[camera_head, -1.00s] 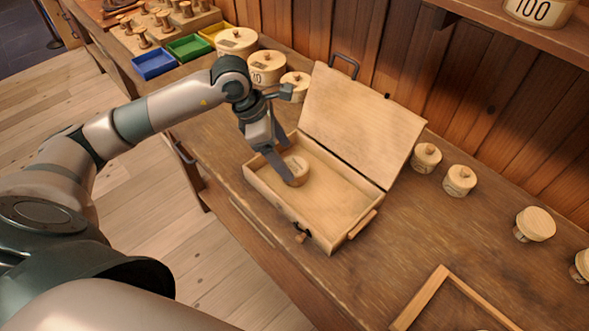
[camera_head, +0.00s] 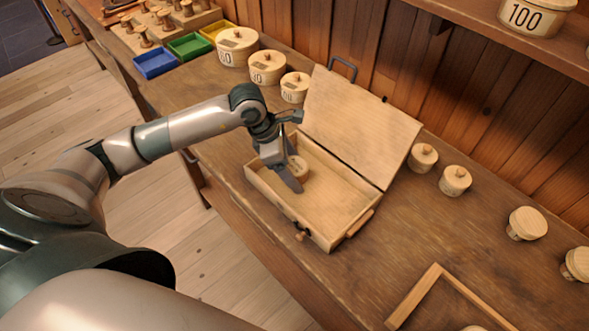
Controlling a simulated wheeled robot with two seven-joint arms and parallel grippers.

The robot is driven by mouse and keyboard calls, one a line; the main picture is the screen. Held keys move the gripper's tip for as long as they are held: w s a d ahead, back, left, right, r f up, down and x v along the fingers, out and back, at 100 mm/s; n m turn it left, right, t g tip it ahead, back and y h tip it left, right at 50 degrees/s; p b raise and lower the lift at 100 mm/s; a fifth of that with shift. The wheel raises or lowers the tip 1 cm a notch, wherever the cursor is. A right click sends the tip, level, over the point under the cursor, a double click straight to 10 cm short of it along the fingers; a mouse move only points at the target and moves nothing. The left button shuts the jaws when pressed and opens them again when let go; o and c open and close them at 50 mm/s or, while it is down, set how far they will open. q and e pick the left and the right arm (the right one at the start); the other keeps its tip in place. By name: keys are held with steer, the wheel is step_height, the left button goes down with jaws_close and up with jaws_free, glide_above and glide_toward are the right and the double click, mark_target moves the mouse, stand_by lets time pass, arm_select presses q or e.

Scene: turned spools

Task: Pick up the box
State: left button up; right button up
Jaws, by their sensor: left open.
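A small round wooden box (camera_head: 301,167) stands inside an open wooden case (camera_head: 343,234), near its left end. My left gripper (camera_head: 292,178) points down into the case, with its fingers at the round box. It is open. The near finger covers part of the round box, and the far finger is mostly hidden, so I cannot tell whether they touch it. The case's lid (camera_head: 358,125) is tilted up at the back. My right gripper is not in view.
Several round lidded boxes (camera_head: 267,67) stand behind the case, and others (camera_head: 455,181) stand to its right. Blue, green and yellow trays (camera_head: 188,46) are at the back left. An open wooden frame (camera_head: 418,292) lies at the front right.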

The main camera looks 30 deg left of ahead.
mark_target(300, 166)
arm_select(q)
steer(key=c, duration=1.1)
steer(key=shift+c, duration=0.2)
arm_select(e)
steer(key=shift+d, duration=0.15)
arm_select(q)
steer(key=shift+r, duration=0.1)
